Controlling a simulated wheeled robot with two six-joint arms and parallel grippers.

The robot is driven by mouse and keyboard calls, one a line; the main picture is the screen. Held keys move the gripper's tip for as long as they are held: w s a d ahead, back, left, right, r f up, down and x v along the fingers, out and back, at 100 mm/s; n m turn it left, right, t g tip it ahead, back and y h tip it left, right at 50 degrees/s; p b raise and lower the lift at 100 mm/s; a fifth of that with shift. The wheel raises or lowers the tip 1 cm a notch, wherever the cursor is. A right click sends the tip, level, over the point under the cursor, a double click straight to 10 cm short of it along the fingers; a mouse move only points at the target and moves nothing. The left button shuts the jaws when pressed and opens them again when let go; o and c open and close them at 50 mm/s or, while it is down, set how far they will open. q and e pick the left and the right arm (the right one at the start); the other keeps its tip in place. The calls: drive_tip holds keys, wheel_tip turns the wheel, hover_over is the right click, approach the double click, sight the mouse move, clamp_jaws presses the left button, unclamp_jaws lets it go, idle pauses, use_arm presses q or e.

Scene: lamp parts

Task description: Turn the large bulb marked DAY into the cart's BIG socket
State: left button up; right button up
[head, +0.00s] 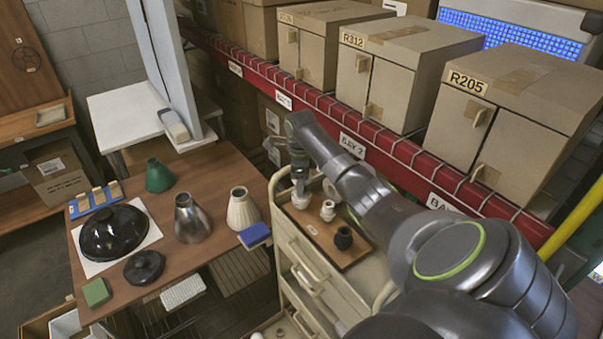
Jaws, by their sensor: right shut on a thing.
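My right arm reaches from the lower right across the cart (287,232). Its gripper (299,183) points down at the far left end of the wooden board (322,239) on the cart top. It is shut on what appears to be the large bulb, mostly hidden by the fingers; no DAY mark is readable. A white round socket (301,200) is directly below the fingertips; whether the bulb touches its threads is too small to tell. A smaller white socket (328,211) and a black socket (343,238) stand on the same board. My left gripper is out of view.
The brown table (217,166) at left holds a black dome shade (112,234), a black disc part (144,267), metal (190,220), cream (242,209) and green (159,176) shades. A red shelf beam (380,137) with cardboard boxes (397,70) runs behind the cart.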

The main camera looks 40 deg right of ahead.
drive_tip(key=m, duration=0.4)
drive_tip(key=shift+f, duration=0.25)
drive_tip(key=shift+m, duration=1.2)
drive_tip(key=shift+m, duration=1.4)
drive_tip(key=o, duration=0.5)
drive_tip(key=shift+o, duration=1.2)
drive_tip(key=shift+w+d, duration=0.1)
drive_tip(key=shift+w, duration=0.05)
